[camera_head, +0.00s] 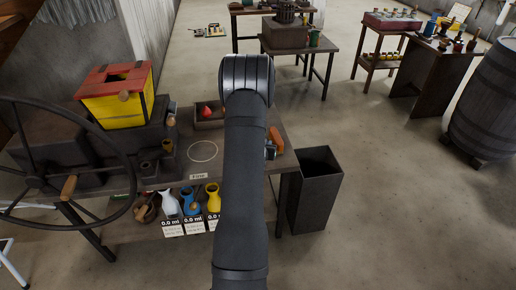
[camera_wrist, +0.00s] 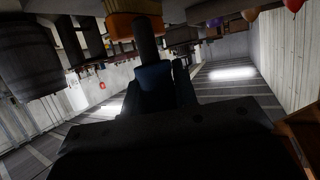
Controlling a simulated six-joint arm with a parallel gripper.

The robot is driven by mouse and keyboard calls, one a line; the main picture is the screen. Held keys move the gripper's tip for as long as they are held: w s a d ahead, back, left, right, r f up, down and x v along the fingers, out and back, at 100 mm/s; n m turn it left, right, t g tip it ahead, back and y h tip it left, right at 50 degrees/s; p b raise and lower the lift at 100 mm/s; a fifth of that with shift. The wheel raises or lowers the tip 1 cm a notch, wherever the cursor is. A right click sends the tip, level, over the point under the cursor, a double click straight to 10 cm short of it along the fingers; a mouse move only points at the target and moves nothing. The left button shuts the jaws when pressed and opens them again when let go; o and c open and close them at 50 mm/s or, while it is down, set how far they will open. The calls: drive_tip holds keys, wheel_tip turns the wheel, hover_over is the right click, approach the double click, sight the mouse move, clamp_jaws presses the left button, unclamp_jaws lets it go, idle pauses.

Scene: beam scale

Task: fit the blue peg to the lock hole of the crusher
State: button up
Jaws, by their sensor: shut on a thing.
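My gripper (camera_wrist: 153,88) is shut on the blue peg (camera_wrist: 154,76), seen in the wrist view. The peg's blue part sits between the fingers, and a dark shaft (camera_wrist: 146,38) extends beyond it. In the head view my arm hides the gripper and peg. The crusher (camera_head: 95,150) stands on the left of the near table, with a red and yellow hopper (camera_head: 118,103) on top and a large spoked handwheel (camera_head: 32,187) in front. I cannot make out the lock hole. The peg appears apart from the crusher.
The near table's top (camera_head: 160,180) has a white circle, a small tray (camera_head: 209,123) with a red item, and an orange object (camera_head: 276,139). Jugs (camera_head: 190,201) stand on its lower shelf. A dark bin (camera_head: 316,190) stands to the right, with open floor beyond.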

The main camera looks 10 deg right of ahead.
drive_tip(key=s+d+r, duration=0.5)
drive_tip(key=w+a+r+n+t+y, duration=0.1)
drive_tip(key=w+a+r+n+y, duration=0.2)
drive_tip(key=a, duration=1)
drive_tip(key=w+a+r+n+y, duration=0.1)
drive_tip(key=a+r+n+y, duration=0.3)
drive_tip(key=a, duration=1)
drive_tip(key=s+a+r+n+g+y, duration=0.1)
drive_tip(key=s+a+r+n+y, duration=0.1)
drive_tip(key=a, duration=0.9)
drive_tip(key=s+a+r+n+g+y, duration=0.1)
drive_tip(key=s+a+r+n+y, duration=0.2)
drive_tip(key=a, duration=0.9)
drive_tip(key=shift+s+r+g+y, duration=0.3)
drive_tip(key=shift+s+r+y, duration=0.3)
drive_tip(key=shift+s+r, duration=0.35)
drive_tip(key=shift+d+f, duration=0.1)
drive_tip(key=shift+s+f, duration=0.1)
drive_tip(key=shift+f, duration=2.7)
drive_tip(key=shift+f, duration=0.1)
drive_tip(key=shift+f, duration=2.45)
